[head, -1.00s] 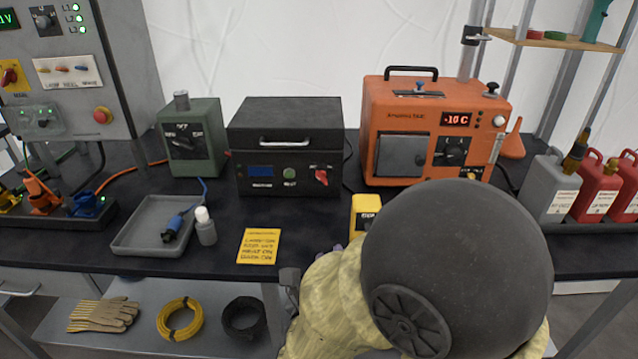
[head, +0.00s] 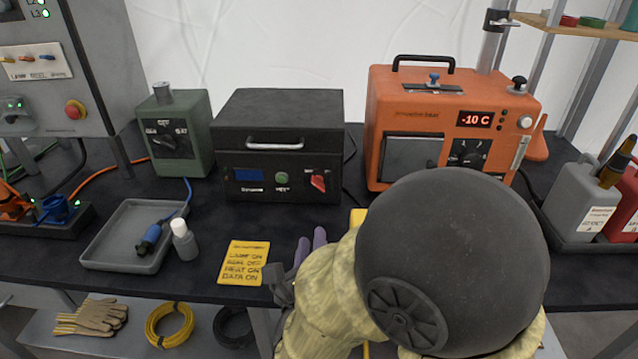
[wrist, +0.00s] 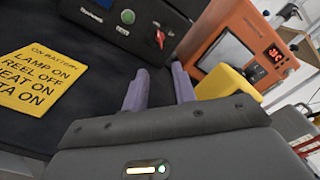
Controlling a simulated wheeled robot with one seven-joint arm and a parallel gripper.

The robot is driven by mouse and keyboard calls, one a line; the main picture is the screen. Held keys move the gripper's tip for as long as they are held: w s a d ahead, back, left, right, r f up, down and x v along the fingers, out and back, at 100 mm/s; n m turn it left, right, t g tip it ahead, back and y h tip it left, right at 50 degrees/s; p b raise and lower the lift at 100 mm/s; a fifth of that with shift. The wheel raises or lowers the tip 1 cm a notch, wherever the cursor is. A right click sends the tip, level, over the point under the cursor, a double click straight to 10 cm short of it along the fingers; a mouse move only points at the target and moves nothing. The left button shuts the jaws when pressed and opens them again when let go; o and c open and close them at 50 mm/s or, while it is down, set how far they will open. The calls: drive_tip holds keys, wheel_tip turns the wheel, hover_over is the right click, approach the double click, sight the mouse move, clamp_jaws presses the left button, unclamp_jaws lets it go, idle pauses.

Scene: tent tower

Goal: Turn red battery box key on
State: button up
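The key also shows in the wrist view (wrist: 160,38), beyond my fingers. My gripper (head: 311,243) has two purple fingers, apart with nothing between them. In the wrist view my gripper (wrist: 159,88) points toward the black box, with a clear gap short of the key. My arm hides part of the bench at right.
A yellow note (head: 244,262) lies on the bench, left of my gripper. A yellow box (wrist: 228,82) stands close to the right of my fingers. An orange device (head: 385,120) stands right of the black box, a green box (head: 183,155) left. A grey tray (head: 105,245) is at left.

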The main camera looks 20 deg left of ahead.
sight(316, 186)
drive_tip(key=shift+s, duration=0.4)
drive_tip(key=shift+w+a, duration=0.25)
drive_tip(key=shift+w, duration=0.15)
drive_tip(key=x, duration=1.6)
drive_tip(key=shift+w+d, duration=0.1)
drive_tip(key=shift+w, duration=0.3)
clamp_jaws()
